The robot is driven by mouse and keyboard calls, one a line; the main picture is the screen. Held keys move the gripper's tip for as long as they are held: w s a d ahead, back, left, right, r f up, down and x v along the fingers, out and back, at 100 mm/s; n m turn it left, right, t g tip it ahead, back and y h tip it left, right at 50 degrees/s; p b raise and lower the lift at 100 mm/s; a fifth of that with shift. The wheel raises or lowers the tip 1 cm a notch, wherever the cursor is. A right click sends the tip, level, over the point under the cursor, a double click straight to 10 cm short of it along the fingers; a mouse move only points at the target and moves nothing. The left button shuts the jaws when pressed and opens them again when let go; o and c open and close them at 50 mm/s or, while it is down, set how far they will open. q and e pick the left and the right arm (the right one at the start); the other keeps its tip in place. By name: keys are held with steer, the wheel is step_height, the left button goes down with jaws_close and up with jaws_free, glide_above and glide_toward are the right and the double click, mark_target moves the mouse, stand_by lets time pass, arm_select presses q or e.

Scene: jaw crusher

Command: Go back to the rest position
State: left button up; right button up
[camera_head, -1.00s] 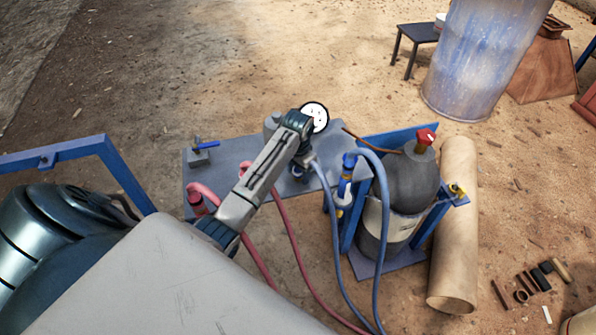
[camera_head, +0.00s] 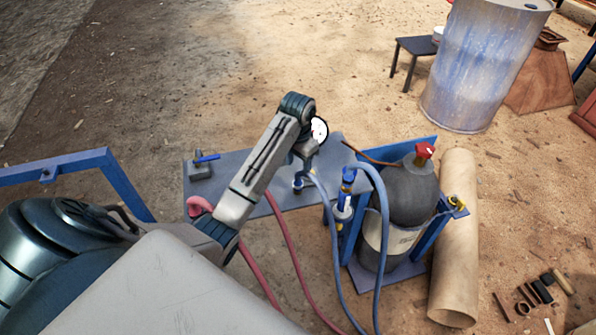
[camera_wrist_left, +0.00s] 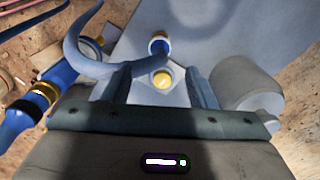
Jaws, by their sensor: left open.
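My left gripper (camera_head: 304,158) hangs from the bent wrist of my left arm over the grey-blue plate (camera_head: 235,172) in the head view, where its fingers are mostly hidden. In the left wrist view its two fingers (camera_wrist_left: 160,88) are apart. A small blue fitting with a yellow end (camera_wrist_left: 162,76) shows between and beyond them, and I see nothing gripped. The blue fitting also shows below the wrist in the head view (camera_head: 298,183). My right gripper is not in view.
A dark grey gas cylinder (camera_head: 408,195) with a red valve stands in a blue frame. Blue hoses (camera_head: 377,230) and red hoses (camera_head: 285,235) loop close to my arm. Open ground lies beyond the plate.

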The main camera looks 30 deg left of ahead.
arm_select(q)
steer(key=shift+r, duration=0.4)
steer(key=shift+f, duration=0.1)
